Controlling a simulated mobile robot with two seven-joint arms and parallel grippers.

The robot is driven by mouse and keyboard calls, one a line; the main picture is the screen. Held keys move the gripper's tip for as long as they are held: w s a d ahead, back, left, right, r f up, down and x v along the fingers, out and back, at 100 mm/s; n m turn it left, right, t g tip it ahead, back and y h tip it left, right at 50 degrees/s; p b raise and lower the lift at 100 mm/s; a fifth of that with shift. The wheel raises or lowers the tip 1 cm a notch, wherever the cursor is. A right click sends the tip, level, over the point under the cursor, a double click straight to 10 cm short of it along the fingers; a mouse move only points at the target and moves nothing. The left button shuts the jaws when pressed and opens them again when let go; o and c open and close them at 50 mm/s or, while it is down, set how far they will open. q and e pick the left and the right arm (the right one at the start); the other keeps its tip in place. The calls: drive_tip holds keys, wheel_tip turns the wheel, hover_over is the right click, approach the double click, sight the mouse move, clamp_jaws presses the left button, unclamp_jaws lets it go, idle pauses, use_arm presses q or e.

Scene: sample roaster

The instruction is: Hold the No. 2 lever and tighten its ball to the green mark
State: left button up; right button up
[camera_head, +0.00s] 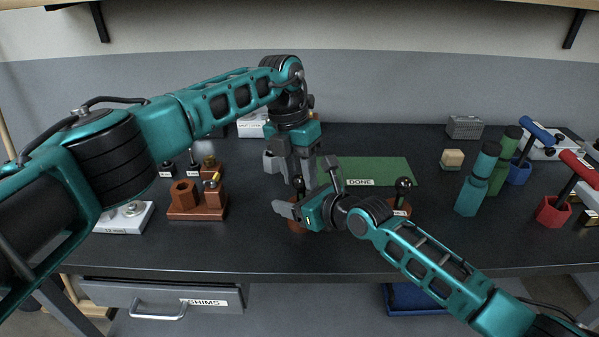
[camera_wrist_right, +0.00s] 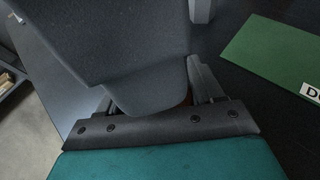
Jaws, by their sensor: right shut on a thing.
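A lever with a black ball (camera_head: 298,182) stands on a round brown base (camera_head: 297,227) at the middle of the bench. My right gripper (camera_head: 287,208) comes in from the right and is shut on this lever's shaft, below the ball; the grip itself is mostly hidden. My left gripper (camera_head: 297,182) points down over the same ball, its fingers apart on either side of it. In the right wrist view a large dark grey shape blocks the lever between my right fingers (camera_wrist_right: 155,95). I cannot read a number on this lever or see a green mark.
A second black-ball lever (camera_head: 403,186) stands close behind my right forearm. A green DONE mat (camera_head: 385,170) lies behind. The front bench strip is clear.

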use_arm(q)
drive_tip(key=o, duration=0.4)
drive_tip(key=shift+c, duration=0.2)
wheel_tip(320, 180, up, 12)
drive_tip(key=w+a, duration=0.1)
drive_tip(key=a, duration=0.1)
drive_tip(key=shift+w, duration=0.15)
drive_tip(key=shift+f, duration=0.1)
